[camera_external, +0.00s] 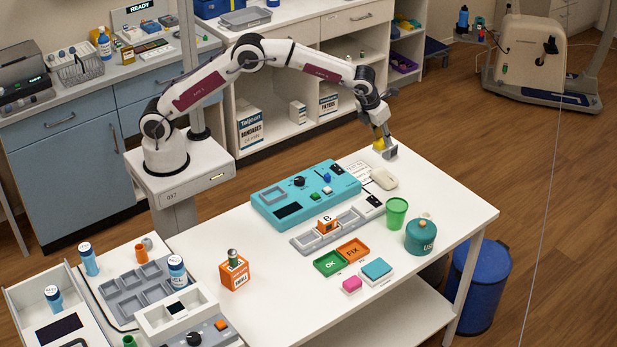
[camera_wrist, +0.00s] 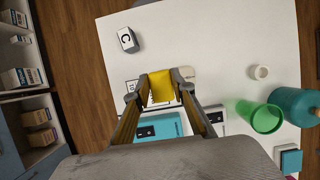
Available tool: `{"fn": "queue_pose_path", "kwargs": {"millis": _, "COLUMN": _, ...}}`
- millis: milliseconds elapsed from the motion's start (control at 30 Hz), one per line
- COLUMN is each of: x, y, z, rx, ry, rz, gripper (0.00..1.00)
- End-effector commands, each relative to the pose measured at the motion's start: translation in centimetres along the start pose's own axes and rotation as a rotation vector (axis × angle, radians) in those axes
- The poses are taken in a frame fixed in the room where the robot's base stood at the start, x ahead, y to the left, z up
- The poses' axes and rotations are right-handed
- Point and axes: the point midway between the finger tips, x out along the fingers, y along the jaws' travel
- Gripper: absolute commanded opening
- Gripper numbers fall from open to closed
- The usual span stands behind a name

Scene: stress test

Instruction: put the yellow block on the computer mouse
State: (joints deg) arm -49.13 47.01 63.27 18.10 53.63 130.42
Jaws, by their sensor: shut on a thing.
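My gripper (camera_external: 382,138) is over the far right part of the white table, shut on the yellow block (camera_external: 378,144). In the wrist view the yellow block (camera_wrist: 161,86) sits between both fingertips of my gripper (camera_wrist: 160,88). In the external view the arm partly hides the block, and its height above the table is hard to judge. The computer mouse (camera_external: 384,179) is off-white and lies on the table, nearer the camera than my gripper. In the wrist view a pale shape, likely the mouse (camera_wrist: 187,71), shows just beside the block, partly hidden by the right finger.
A grey block marked C (camera_wrist: 128,40) lies near my gripper. A teal control panel (camera_external: 270,203), a green cup (camera_external: 396,212) and a teal canister (camera_external: 421,238) stand nearby.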

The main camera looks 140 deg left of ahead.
Motion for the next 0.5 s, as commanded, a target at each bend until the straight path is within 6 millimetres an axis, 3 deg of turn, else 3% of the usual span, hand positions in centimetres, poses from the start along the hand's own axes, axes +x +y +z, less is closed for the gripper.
{"fn": "queue_pose_path", "kwargs": {"millis": 233, "x": 1.9, "y": 0.1, "z": -0.8, "rx": 0.001, "ry": 0.001, "rz": 0.002, "gripper": 0.06}}
{"fn": "queue_pose_path", "kwargs": {"millis": 500, "x": 2.3, "y": 0.0, "z": -1.0, "rx": 0.0, "ry": 0.0, "rz": 0.001, "gripper": 0.06}}
